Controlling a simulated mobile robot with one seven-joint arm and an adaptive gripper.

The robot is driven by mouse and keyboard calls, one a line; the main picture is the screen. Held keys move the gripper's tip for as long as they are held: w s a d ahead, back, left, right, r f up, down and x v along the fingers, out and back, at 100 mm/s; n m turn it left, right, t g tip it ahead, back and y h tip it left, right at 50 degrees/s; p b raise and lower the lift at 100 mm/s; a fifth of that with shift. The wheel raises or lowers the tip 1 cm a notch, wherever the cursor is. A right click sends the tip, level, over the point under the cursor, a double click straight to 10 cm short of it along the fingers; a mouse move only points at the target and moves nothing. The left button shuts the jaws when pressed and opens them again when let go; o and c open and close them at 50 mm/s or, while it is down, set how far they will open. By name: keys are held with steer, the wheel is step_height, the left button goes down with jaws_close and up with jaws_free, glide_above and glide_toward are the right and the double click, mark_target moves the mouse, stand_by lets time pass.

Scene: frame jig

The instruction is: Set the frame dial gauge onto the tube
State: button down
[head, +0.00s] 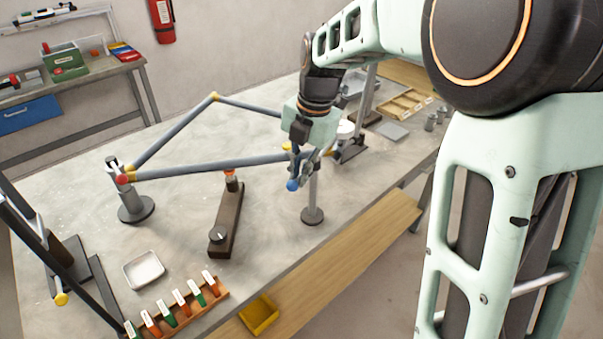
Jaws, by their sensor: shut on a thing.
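My gripper (300,168) points down beside the right end of the lower grey-blue tube (205,167). It is shut on a small item with a round blue end (292,185), which shows just below the fingertips. The fingers hide most of this item, so I cannot tell whether it is the dial gauge or whether it touches the tube. The tube belongs to a bike-like frame with yellow joints (215,96). Its left end meets a round-based stand (136,208). A metal post (312,200) stands just right of the blue end.
A dark brown block with an orange-topped peg (227,220) stands in front of the tube. A white tray (144,270) and a rack of coloured tags (178,307) lie at the front left. A white round part (345,129) shows behind my gripper. Bare tabletop surrounds the block.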

steer(key=shift+d+n, duration=0.15)
steer(key=shift+n, duration=0.15)
stand_by(0.5)
steer(key=c, duration=2)
jaws_free()
steer(key=shift+s, duration=0.1)
steer(key=shift+c, duration=0.2)
steer(key=shift+r, duration=0.1)
step_height(320, 180, up, 12)
steer(key=d, duration=0.2)
steer(key=shift+s, duration=0.45)
steer(key=shift+a+f, duration=0.1)
steer(key=shift+f, duration=0.1)
